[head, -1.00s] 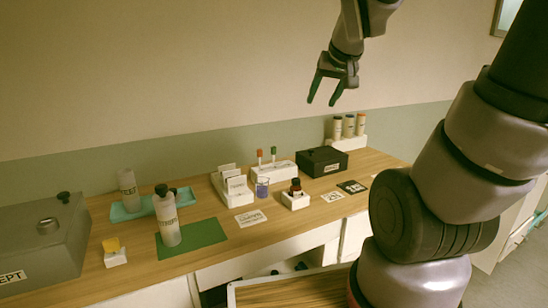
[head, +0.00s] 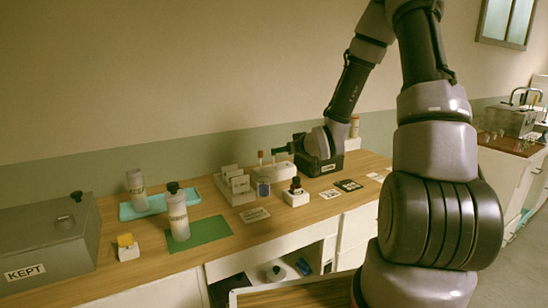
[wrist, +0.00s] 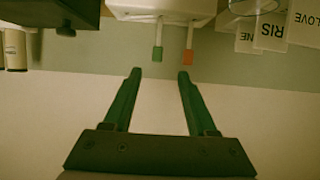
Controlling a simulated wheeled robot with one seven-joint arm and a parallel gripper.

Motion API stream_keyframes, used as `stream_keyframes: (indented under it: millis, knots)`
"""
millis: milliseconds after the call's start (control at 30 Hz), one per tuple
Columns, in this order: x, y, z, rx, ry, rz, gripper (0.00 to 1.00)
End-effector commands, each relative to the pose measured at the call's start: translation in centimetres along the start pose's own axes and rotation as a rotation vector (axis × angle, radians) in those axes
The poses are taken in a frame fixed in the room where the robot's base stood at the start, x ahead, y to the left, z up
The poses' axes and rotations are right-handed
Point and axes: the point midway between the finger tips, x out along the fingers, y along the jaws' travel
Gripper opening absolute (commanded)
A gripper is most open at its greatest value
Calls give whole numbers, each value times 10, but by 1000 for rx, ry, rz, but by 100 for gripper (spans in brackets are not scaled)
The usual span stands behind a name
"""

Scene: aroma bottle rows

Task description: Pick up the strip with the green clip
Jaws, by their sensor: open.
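The strip with the green clip (wrist: 157,53) stands in a white holder (wrist: 160,8), beside the strip with the orange clip (wrist: 188,57). The wrist view is upside down. My gripper (wrist: 160,72) is open, and the green clip lies just beyond the gap between its fingertips, slightly toward the left finger. Nothing is between the fingers. In the head view my gripper (head: 281,149) reaches in from the right, level with the clips. There the orange clip (head: 260,154) shows above the holder (head: 268,174), while the green clip cannot be clearly told from my dark green fingers.
Left of the holder are a card rack (head: 237,187) and a glass beaker (head: 263,188). A black box (head: 322,167) stands close below my wrist on the right. A small dark bottle in a white block (head: 296,195) is in front. The wall is behind.

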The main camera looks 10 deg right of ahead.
Motion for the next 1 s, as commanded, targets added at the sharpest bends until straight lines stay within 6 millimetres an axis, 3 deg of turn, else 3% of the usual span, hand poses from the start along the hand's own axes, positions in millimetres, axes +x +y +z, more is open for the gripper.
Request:
stream_keyframes:
  millis: [200,467,700,1000]
  knots:
    - [35,0,0,1,2,-1,57]
    - [57,1,1,0,1,0,57]
    - [92,4,3,1,1,0,57]
    - [102,5,2,-1,1,1,57]
